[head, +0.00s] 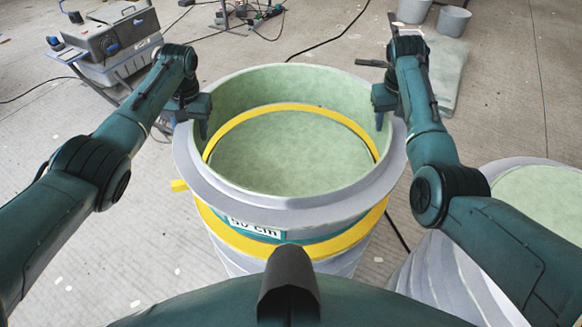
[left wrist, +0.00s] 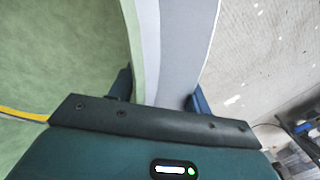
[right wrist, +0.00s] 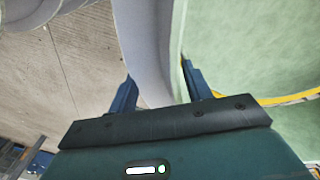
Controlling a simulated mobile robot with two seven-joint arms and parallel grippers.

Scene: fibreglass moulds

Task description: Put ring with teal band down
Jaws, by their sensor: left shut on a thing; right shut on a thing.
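The ring with the teal band is a large round mould piece with a wide grey flange (head: 300,207) and a pale green inside. The teal band shows at the front under the flange, beside a white label (head: 254,228) reading about 50 cm. My left gripper (head: 197,122) is shut on the ring's left wall, one finger inside and one outside, as the left wrist view (left wrist: 160,92) shows. My right gripper (head: 386,115) is shut on the right wall the same way, also in the right wrist view (right wrist: 158,88). The ring looks level. Its lower edge is mostly hidden.
A yellow band (head: 262,246) circles the grey mould stack below the ring; its far arc shows through the opening. Another green-topped mould (head: 545,197) stands close at right. A grey machine (head: 110,40) stands back left, with cables on the floor. Grey buckets (head: 453,20) stand back right.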

